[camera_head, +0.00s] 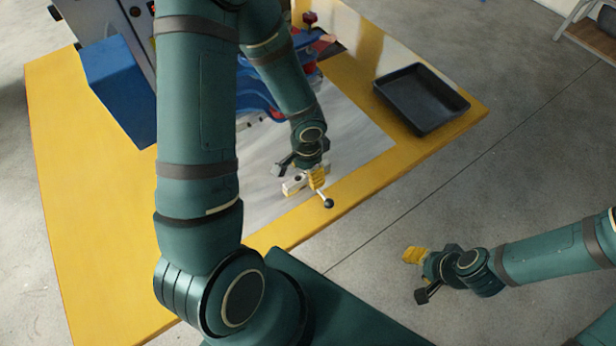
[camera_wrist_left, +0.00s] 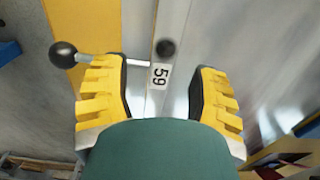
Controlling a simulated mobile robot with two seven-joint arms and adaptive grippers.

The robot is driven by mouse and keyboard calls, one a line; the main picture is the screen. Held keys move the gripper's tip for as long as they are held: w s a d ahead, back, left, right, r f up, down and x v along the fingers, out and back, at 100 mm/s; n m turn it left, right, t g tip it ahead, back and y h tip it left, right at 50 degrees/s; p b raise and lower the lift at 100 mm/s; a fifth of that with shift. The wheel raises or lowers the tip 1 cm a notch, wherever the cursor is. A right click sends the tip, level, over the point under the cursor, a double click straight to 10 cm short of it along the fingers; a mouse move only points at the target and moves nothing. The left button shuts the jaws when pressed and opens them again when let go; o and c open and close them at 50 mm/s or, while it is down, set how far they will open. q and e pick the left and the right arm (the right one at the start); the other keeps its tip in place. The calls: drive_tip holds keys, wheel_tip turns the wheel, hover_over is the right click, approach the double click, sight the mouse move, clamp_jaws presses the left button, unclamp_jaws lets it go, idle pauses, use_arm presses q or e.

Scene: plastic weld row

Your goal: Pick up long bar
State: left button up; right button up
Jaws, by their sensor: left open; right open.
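A pale bar (camera_head: 293,187) with a dark round hole and a white "59" label shows at the table's front part; I take it to be the long bar. In the left wrist view the bar (camera_wrist_left: 158,102) runs up the picture between my fingers. My left gripper (camera_head: 299,176) is open over the bar, with gaps on both sides in the wrist view (camera_wrist_left: 160,88). My green gripper body hides the bar's lower part there. My right gripper (camera_head: 418,275) is open and empty, off the table's right front side.
A thin rod with a black ball knob (camera_head: 328,203) sticks out beside the bar, close to one left finger. A black tray (camera_head: 421,98) stands at the table's right. Blue parts (camera_head: 262,92) and a blue box (camera_head: 118,85) lie behind. The yellow table's left part (camera_head: 95,230) is clear.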

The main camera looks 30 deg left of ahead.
use_arm(q)
drive_tip(key=shift+f+b, duration=0.25)
drive_tip(key=shift+b, duration=0.15)
idle(0.4)
clamp_jaws()
